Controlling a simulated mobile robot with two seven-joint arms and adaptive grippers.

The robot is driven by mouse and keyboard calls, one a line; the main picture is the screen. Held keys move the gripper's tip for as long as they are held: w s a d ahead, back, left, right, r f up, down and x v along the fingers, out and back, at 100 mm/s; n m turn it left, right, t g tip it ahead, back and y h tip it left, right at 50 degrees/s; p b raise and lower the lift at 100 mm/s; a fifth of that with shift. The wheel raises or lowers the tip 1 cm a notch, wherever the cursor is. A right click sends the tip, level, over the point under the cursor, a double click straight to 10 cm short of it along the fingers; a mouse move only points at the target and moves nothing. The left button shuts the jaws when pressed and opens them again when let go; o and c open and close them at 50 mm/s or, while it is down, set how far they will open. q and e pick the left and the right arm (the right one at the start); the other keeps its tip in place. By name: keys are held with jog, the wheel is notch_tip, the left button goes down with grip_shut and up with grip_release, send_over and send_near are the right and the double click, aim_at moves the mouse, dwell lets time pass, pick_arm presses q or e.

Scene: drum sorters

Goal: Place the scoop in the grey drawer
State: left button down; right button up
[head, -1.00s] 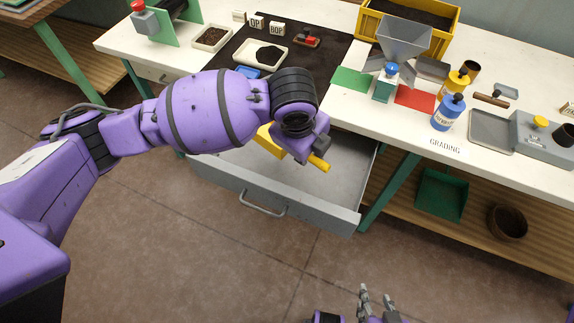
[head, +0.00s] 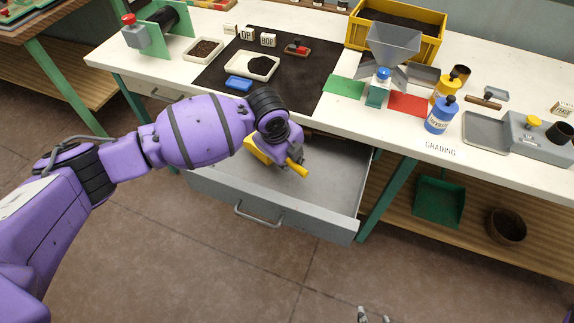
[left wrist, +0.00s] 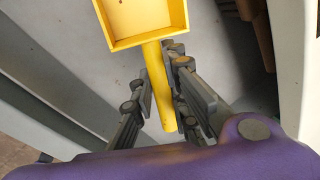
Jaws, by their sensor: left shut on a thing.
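The yellow scoop (head: 257,151) is held in my left gripper (head: 287,163), with its handle pointing down and right in the head view. The left wrist view shows the scoop's square tray (left wrist: 146,18) beyond the fingers and its handle between the gripper's fingers (left wrist: 160,82). The grey drawer (head: 330,188) is pulled open under the bench. The scoop is over or within its opening; I cannot tell whether it touches the floor. My right gripper (head: 375,317) shows only its fingertips at the bottom edge, apart and empty.
The white bench (head: 330,120) overhangs the drawer's back. On it stand a hopper (head: 393,40), a blue bottle (head: 441,115), a yellow crate (head: 427,47) and a white tray (head: 249,66). The drawer's right part looks clear.

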aim_at(289, 171)
pick_arm(q)
jog(key=shift+w+a+f, duration=0.1)
jog(key=shift+w+f, duration=0.35)
jog(key=shift+f, duration=0.05)
jog(key=shift+a+x, duration=0.15)
jog(key=shift+x, duration=0.65)
jog(key=shift+a+x, duration=0.1)
jog(key=shift+x, duration=0.75)
jog(key=shift+s+f, duration=0.15)
jog(key=shift+f, duration=0.15)
jog(key=c, duration=1.7)
grip_release()
